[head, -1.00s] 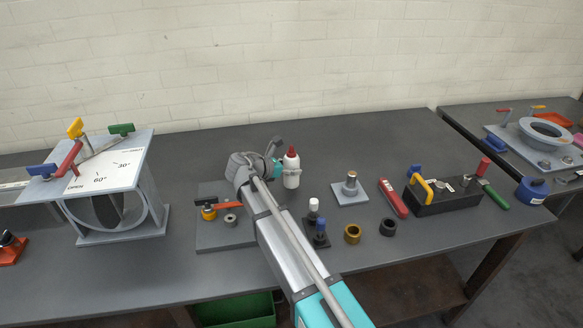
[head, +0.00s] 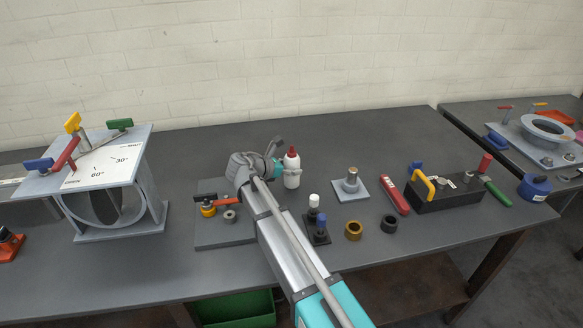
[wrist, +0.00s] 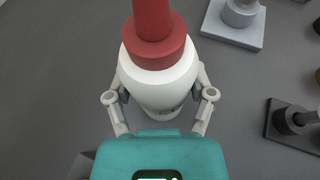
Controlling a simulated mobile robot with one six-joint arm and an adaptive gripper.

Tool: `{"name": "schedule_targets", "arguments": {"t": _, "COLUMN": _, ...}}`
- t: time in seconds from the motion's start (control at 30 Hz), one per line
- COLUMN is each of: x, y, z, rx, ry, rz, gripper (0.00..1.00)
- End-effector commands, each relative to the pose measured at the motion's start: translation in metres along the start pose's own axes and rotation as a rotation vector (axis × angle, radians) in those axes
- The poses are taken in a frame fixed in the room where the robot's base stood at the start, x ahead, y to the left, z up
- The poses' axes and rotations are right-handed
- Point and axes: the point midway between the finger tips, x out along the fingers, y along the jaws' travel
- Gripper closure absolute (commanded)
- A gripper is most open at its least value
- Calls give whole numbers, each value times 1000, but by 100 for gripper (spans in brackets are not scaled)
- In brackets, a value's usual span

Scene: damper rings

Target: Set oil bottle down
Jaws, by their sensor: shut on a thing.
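The oil bottle (head: 292,170) is white with a red cap and stands upright near the middle of the table. In the wrist view the oil bottle (wrist: 160,80) fills the upper middle, its red nozzle toward the camera. My gripper (wrist: 160,107) is shut on it, with a finger on each side of the white body. In the head view my gripper (head: 278,172) is at the bottle's left side, partly hidden by my arm. The bottle's base is hidden in the wrist view, and I cannot tell whether it touches the table.
A grey plate with a post (head: 351,186) stands right of the bottle. A small dark stand (head: 318,236) with white- and blue-topped items is in front. A brass ring (head: 352,231) and a black ring (head: 389,224) lie nearby. The table behind the bottle is clear.

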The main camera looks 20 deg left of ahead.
Motion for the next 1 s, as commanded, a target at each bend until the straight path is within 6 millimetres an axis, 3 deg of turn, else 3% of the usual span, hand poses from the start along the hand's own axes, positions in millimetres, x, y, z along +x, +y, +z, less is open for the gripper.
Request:
{"name": "schedule_targets", "arguments": {"t": 0.7, "x": 2, "y": 0, "z": -5, "rx": 0, "ry": 0, "rz": 0, "gripper": 85}}
{"name": "schedule_targets", "arguments": {"t": 0.73, "x": 2, "y": 0, "z": -4, "rx": 0, "ry": 0, "rz": 0, "gripper": 26}}
{"name": "schedule_targets", "arguments": {"t": 0.87, "x": 2, "y": 0, "z": -4, "rx": 0, "ry": 0, "rz": 0, "gripper": 2}}
{"name": "schedule_targets", "arguments": {"t": 1.0, "x": 2, "y": 0, "z": -4, "rx": 0, "ry": 0, "rz": 0, "gripper": 0}}
